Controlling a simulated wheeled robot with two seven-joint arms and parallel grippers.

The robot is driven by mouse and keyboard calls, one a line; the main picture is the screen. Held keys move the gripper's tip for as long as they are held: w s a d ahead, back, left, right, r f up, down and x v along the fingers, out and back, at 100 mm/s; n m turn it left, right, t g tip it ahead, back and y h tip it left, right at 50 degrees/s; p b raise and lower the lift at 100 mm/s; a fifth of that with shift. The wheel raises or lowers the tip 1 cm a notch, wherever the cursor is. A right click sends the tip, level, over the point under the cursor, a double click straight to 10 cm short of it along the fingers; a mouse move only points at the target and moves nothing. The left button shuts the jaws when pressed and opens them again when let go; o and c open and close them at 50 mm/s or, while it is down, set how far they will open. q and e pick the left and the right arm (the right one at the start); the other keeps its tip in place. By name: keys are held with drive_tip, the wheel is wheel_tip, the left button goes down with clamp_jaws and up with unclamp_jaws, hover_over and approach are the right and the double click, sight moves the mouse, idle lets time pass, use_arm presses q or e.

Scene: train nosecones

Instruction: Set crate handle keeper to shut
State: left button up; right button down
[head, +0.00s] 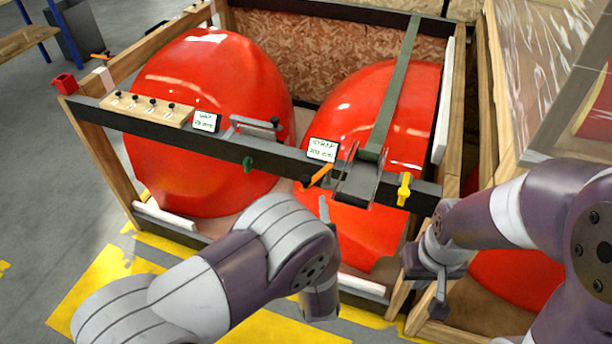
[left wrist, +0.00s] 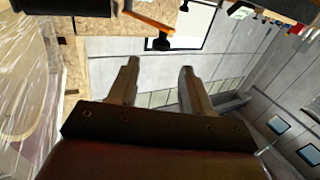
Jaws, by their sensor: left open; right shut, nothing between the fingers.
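The front beam (head: 228,147) of a wooden crate carries a small orange lever (head: 318,176), set at a slant near a white label card. The orange lever also shows in the left wrist view (left wrist: 147,20), with a dark knob below its end. No part is marked as the handle keeper, so I cannot tell for sure that this lever is it. My left gripper (head: 326,208) is just below the lever in the head view, partly hidden by its own wrist. In the left wrist view its two fingers (left wrist: 160,68) are apart and empty. My right gripper (head: 440,292) is shut and empty beside the crate's right front post.
Two big red nosecones (head: 210,100) fill the crate. A green strap (head: 395,85) runs to a metal bracket (head: 358,185) on the beam. A second crate stands at right.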

sight(306, 183)
use_arm(q)
drive_tip(key=w, duration=0.3)
drive_tip(key=w+a, duration=0.1)
drive_tip(key=w, duration=0.2)
drive_tip(key=w+p, duration=0.1)
drive_tip(key=w, duration=0.2)
drive_tip(key=shift+a, duration=0.15)
drive_tip(key=shift+s, duration=0.1)
clamp_jaws()
